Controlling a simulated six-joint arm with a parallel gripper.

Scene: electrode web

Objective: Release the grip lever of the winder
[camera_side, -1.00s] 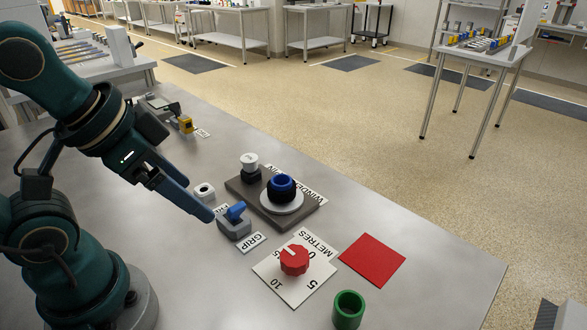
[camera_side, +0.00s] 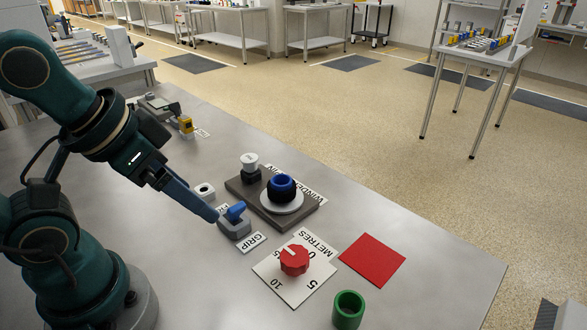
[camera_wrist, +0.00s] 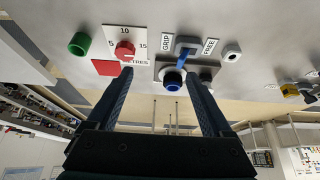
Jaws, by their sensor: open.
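The grip lever (camera_side: 236,210) is a short blue handle on a grey base (camera_side: 235,229). In the wrist view the lever (camera_wrist: 183,60) lies between the GRIP label (camera_wrist: 167,44) and the FREE label (camera_wrist: 210,46). The winder (camera_side: 283,185), a dark and blue hub on a white disc, stands on a brown plate behind it. My gripper (camera_side: 216,217) reaches down with its fingertips beside the lever base. In the wrist view my gripper (camera_wrist: 159,75) is open, with the lever nearer its right finger. I cannot tell if a finger touches the lever.
A red knob (camera_side: 294,260) sits on a METRES dial plate in front. A white nut-like piece (camera_side: 204,191) is close to my fingers.

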